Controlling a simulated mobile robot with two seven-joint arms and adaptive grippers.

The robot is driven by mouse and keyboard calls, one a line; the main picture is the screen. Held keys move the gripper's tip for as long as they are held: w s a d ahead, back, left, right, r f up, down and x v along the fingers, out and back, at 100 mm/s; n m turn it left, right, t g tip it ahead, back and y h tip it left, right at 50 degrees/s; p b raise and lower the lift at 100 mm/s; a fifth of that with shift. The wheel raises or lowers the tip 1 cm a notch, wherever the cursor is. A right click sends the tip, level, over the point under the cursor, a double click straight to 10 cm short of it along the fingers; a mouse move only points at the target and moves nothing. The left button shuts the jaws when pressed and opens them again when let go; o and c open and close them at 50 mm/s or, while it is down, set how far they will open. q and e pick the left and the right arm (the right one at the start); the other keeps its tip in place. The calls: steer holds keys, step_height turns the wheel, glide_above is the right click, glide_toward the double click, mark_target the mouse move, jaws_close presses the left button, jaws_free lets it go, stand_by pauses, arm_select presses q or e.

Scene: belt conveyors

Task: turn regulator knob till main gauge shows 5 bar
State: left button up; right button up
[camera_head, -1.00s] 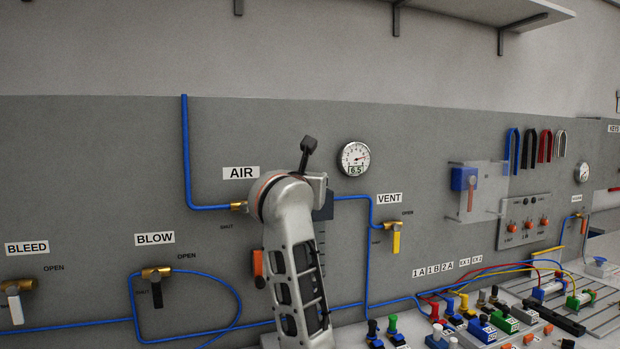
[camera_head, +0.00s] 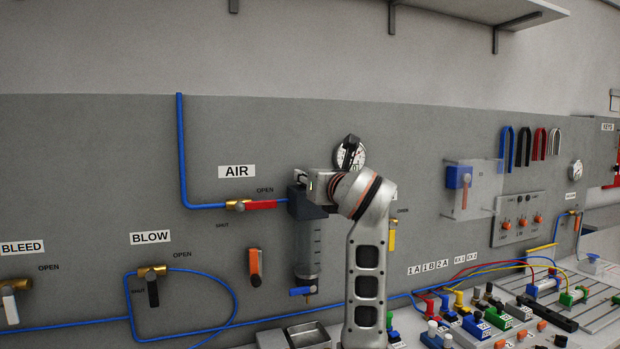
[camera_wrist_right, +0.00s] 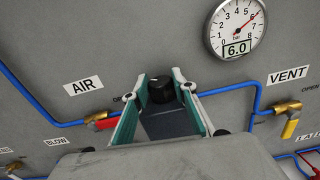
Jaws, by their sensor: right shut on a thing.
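The black regulator knob (camera_wrist_right: 161,88) stands on top of the dark regulator block. My right gripper (camera_wrist_right: 159,80) is shut on the knob, with one finger on each side. In the head view the right gripper (camera_head: 308,182) is over the regulator block (camera_head: 303,208), and the knob is mostly hidden. The main gauge (camera_wrist_right: 235,27) reads 6.0 on its digital window in the right wrist view, its needle up and right. In the head view my wrist partly covers this gauge (camera_head: 359,158). My left gripper is not in view.
The red-handled AIR valve (camera_head: 262,205) is just left of the regulator. The yellow-handled VENT valve (camera_wrist_right: 290,125) is to the right. A clear bowl with a blue drain tap (camera_head: 302,291) hangs below, above a metal tray (camera_head: 306,335).

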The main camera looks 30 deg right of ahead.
steer(key=shift+f, duration=0.1)
steer(key=o, duration=1.1)
steer(key=v, duration=1.2)
